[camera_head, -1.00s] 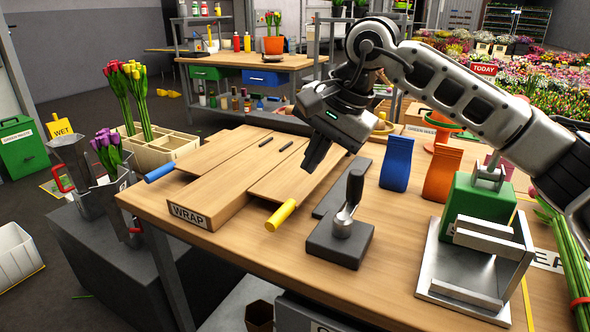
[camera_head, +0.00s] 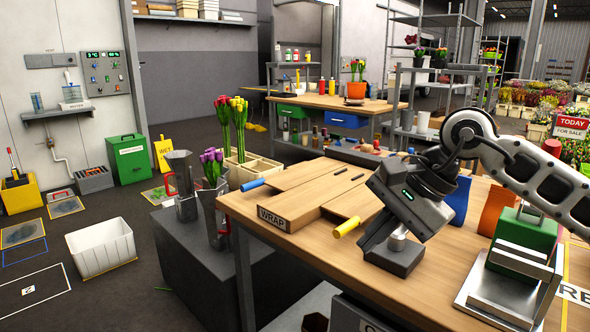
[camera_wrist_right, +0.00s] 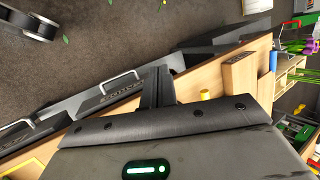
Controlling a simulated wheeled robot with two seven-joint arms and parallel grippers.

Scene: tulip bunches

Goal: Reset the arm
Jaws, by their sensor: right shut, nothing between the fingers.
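My right arm reaches in from the right over the wooden wrapping bench (camera_head: 430,290). Its black gripper (camera_head: 372,236) points down near the bench's front side, overlapping the dark metal press with a knob (camera_head: 395,257) in the head view; I cannot tell whether they touch. The fingers are together and empty. In the right wrist view, the closed fingers (camera_wrist_right: 157,86) appear over the bench edge, with the floor beyond. My left gripper is not in view.
The WRAP board (camera_head: 290,212) and a yellow-handled roller (camera_head: 347,227) lie left of the gripper. Tulips (camera_head: 212,170) stand left of the bench.

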